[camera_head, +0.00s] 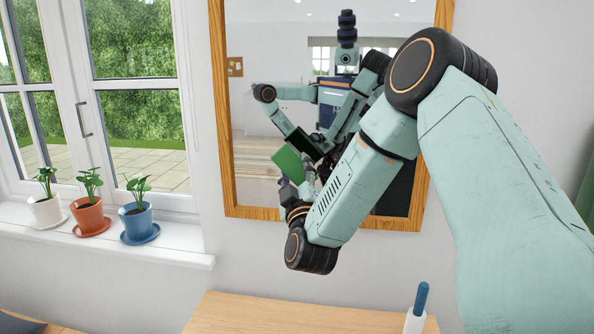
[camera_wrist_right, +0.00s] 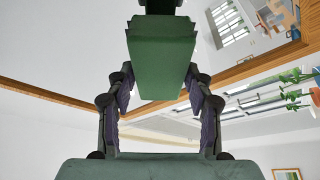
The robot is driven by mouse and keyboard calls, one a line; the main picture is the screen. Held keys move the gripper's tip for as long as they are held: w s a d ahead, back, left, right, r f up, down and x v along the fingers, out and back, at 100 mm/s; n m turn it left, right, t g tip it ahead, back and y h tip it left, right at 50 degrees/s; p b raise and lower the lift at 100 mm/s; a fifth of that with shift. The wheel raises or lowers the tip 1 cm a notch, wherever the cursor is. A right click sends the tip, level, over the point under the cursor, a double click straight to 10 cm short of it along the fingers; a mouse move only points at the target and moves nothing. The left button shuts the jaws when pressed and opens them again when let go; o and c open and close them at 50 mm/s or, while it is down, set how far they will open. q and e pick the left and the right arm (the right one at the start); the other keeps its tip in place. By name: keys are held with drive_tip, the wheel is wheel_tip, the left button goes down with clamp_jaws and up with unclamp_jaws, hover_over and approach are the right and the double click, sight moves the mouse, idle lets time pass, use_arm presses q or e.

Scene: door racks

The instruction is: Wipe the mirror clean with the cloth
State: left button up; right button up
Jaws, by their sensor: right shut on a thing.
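The mirror (camera_head: 268,45) hangs on the wall in a wooden frame and reflects the room and my own body. My right arm crosses in front of its right and lower part. My right gripper (camera_head: 290,186) is at the mirror's lower left, shut on the green cloth (camera_head: 287,163). In the right wrist view the cloth (camera_wrist_right: 163,62) sits between both fingers, with the mirror beyond it. I cannot tell whether the cloth touches the glass. No clear smudges show on the visible glass. My left gripper is not directly in view.
A wooden table (camera_head: 260,315) stands below the mirror. A blue-handled item in a white holder (camera_head: 415,320) is at its right. Potted plants, white (camera_head: 47,210), orange (camera_head: 90,217) and blue (camera_head: 138,222), line the windowsill at left.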

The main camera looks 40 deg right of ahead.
drive_tip(key=shift+s+d, duration=0.1)
drive_tip(key=shift+s, duration=0.1)
drive_tip(key=shift+s, duration=0.15)
drive_tip(key=shift+s+a, duration=0.3)
drive_tip(key=shift+a, duration=0.3)
drive_tip(key=shift+s+a, duration=0.3)
drive_tip(key=shift+a, duration=0.25)
drive_tip(key=shift+s, duration=0.2)
